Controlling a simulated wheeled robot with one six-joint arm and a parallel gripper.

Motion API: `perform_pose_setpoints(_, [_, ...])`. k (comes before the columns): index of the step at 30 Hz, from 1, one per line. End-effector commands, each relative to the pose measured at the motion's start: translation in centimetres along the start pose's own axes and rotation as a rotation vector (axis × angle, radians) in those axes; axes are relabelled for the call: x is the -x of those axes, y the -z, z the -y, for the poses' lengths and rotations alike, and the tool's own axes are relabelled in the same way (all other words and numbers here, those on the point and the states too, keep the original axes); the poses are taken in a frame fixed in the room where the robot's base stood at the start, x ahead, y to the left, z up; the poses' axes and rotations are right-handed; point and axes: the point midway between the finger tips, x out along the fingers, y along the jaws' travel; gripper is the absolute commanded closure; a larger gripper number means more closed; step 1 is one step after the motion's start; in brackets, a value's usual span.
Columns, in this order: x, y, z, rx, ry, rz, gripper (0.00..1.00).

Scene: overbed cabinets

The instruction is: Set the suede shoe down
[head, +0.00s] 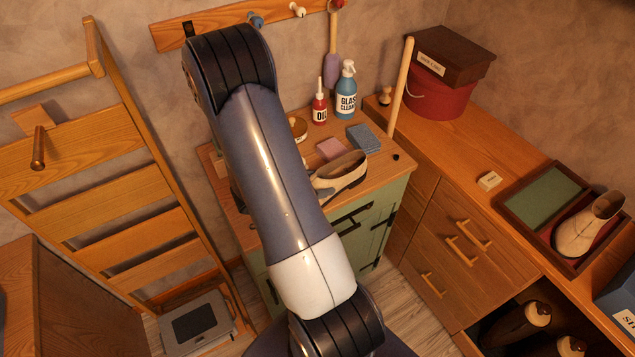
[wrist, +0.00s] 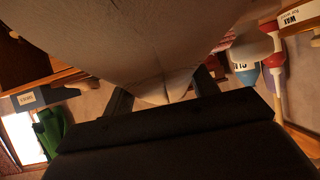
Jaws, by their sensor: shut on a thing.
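A pale beige-grey shoe, which I take for the suede shoe (head: 342,176), shows in the head view at the front edge of the green cabinet's wooden top (head: 376,184). Its left end is hidden behind my arm. I cannot tell whether its sole touches the top. In the wrist view the shoe (wrist: 150,45) fills the upper middle, very close to the camera. My gripper (wrist: 163,92) is shut on it, with a dark finger on either side. My gripper is hidden behind my arm in the head view.
A pink sponge (head: 331,149), a blue sponge (head: 363,138), a red oil bottle (head: 320,104) and a glass cleaner bottle (head: 346,92) stand behind the shoe. Another beige shoe (head: 588,226) sits in an open box (head: 512,208) on the right counter. A wooden ladder-like rack (head: 88,205) stands left.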

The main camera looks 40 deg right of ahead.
Motion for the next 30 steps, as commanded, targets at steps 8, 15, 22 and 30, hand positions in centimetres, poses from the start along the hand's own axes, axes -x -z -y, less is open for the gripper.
perform_pose_setpoints(8, [-0.1, -0.2, 0.0, 0.0, 0.0, 0.0, 0.31])
perform_pose_setpoints(15, [-0.1, -0.2, 0.0, 0.0, 0.0, 0.0, 0.22])
perform_pose_setpoints(22, [0.5, 0.1, 0.1, 0.0, 0.002, -0.001, 0.22])
perform_pose_setpoints(30, [5.0, 0.0, 0.1, -0.001, 0.007, 0.0, 0.22])
